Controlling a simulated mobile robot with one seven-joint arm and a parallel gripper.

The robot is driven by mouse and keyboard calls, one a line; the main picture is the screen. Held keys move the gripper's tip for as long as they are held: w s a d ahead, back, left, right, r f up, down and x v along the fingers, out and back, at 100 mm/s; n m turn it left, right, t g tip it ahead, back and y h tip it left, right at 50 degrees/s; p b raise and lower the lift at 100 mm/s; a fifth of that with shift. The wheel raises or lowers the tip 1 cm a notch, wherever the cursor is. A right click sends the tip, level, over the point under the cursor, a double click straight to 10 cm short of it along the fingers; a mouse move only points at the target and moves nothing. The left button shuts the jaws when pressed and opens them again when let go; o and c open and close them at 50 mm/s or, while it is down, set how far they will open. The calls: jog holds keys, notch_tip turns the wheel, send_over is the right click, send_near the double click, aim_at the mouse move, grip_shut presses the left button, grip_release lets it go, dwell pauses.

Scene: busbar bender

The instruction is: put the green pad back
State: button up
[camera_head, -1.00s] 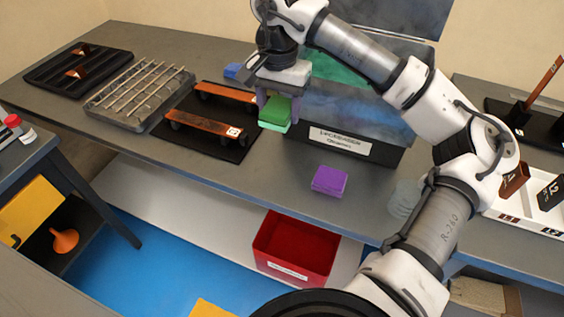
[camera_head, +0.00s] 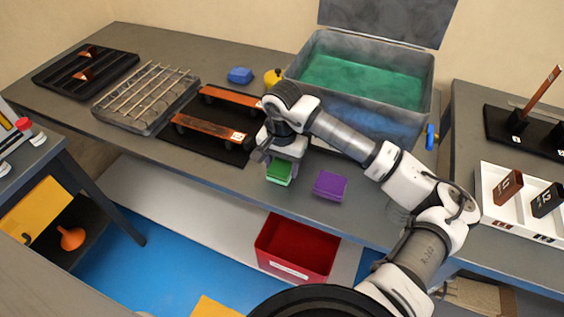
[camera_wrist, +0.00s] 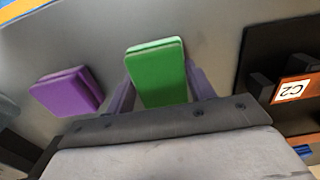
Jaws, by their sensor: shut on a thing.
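The green pad (camera_head: 280,173) is a two-tone green block. My gripper (camera_head: 279,163) is shut on it, near the front edge of the grey bench, to the left of the purple pad (camera_head: 330,185). The wrist view shows the green pad (camera_wrist: 158,72) between the two fingers of my gripper (camera_wrist: 160,92). The purple pad (camera_wrist: 68,92) lies on the bench to the left there. I cannot tell whether the green pad touches the bench or hangs just above it.
A black mat (camera_head: 215,148) with copper bars lies left of my gripper. A metal tank (camera_head: 400,122) of green liquid stands behind my arm. A blue pad (camera_head: 240,75) lies farther back. A red bin (camera_head: 297,247) stands below the bench front.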

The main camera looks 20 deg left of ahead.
aim_at(282, 165)
jog(key=shift+f+b, duration=0.2)
jog(key=shift+b, duration=0.15)
jog(key=o, duration=1)
jog(key=shift+r, duration=0.1)
jog(key=shift+c, duration=0.2)
jog(key=shift+r+p, duration=0.2)
jog(key=shift+p, duration=0.2)
notch_tip(282, 165, up, 12)
jog(key=b, duration=0.3)
